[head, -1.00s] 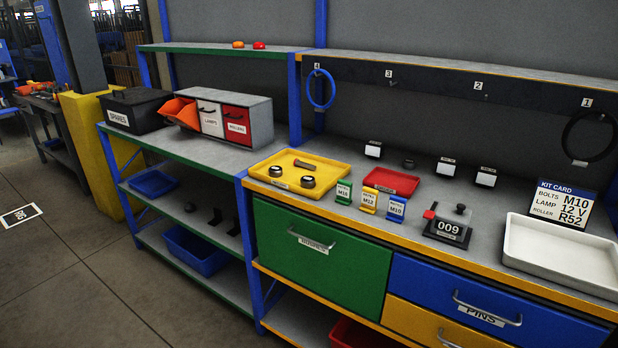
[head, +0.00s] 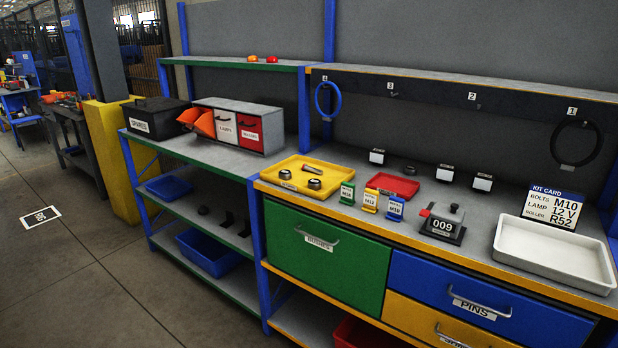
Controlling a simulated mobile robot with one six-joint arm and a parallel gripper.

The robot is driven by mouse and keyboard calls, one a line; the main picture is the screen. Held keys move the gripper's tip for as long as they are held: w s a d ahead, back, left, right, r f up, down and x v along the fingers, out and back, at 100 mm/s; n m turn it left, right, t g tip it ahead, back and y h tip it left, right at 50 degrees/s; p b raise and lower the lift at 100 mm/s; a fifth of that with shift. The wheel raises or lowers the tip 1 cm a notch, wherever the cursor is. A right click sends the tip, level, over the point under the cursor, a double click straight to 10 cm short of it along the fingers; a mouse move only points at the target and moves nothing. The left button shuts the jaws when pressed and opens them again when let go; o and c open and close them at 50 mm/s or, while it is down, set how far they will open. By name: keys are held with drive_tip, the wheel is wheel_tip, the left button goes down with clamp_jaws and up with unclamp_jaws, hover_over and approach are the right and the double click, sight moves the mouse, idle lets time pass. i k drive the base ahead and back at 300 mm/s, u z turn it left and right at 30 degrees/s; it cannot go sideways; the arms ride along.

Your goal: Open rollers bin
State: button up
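The rollers bin (head: 248,133) is the red-fronted bin at the right end of a grey bin cabinet (head: 270,117) on the left bench. It has a dark handle and a white label, and its front sits flush and closed. The white lamps bin (head: 225,126) beside it is also closed. The orange bin (head: 203,124) at the left end is tilted out, open. My gripper is not in view.
A black spares box (head: 152,118) stands left of the cabinet. Bare bench top (head: 200,152) lies in front of the bins. A yellow tray (head: 308,178) with dark round parts is on the right bench, above a green drawer (head: 310,255). Open floor is at left.

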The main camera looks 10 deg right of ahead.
sight(250, 134)
drive_tip(key=u, duration=0.1)
drive_tip(key=i, duration=0.95)
drive_tip(key=z, duration=0.05)
